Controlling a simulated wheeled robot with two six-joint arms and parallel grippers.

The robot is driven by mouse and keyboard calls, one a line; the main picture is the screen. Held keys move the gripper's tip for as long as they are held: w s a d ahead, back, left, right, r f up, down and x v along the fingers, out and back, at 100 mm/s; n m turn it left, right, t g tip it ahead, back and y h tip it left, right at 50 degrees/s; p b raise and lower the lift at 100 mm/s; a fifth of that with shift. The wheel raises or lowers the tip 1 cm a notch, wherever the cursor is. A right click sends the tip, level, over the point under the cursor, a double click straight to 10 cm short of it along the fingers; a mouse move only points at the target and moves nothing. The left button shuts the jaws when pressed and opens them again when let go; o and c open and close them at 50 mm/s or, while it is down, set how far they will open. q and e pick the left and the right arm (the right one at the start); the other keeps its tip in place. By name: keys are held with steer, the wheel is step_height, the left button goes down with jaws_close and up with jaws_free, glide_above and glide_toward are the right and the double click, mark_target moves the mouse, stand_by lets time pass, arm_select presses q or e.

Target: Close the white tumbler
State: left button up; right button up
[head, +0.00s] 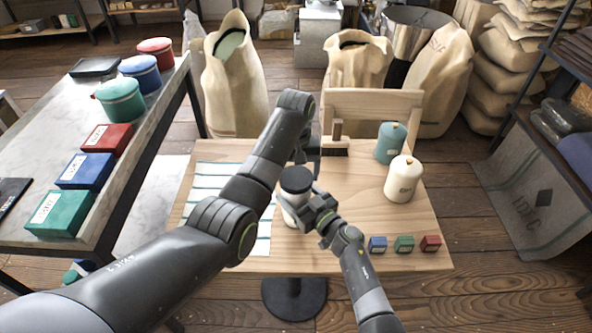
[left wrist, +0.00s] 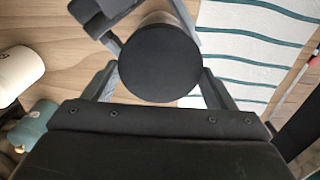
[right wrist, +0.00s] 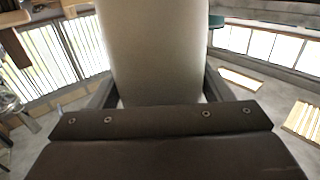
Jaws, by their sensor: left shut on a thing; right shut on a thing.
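The white tumbler (head: 289,216) stands on the wooden table, at the edge of the striped cloth. Its round black lid (head: 296,180) is at the top of the tumbler; the lid also fills the middle of the left wrist view (left wrist: 160,62). My left gripper (left wrist: 160,82) is shut on the lid from above, one finger on each side. My right gripper (head: 318,212) is shut on the tumbler's body from the right; the pale body shows between its fingers in the right wrist view (right wrist: 155,50). I cannot tell whether the lid is fully seated.
A teal canister (head: 390,146) and a white canister (head: 403,181) stand at the table's right. A brush (head: 336,144) lies at the back. Small blue (head: 377,244), green (head: 404,243) and red (head: 430,243) boxes line the front right. The striped cloth (head: 207,200) lies left.

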arm_select(q)
steer(key=shift+f, duration=0.45)
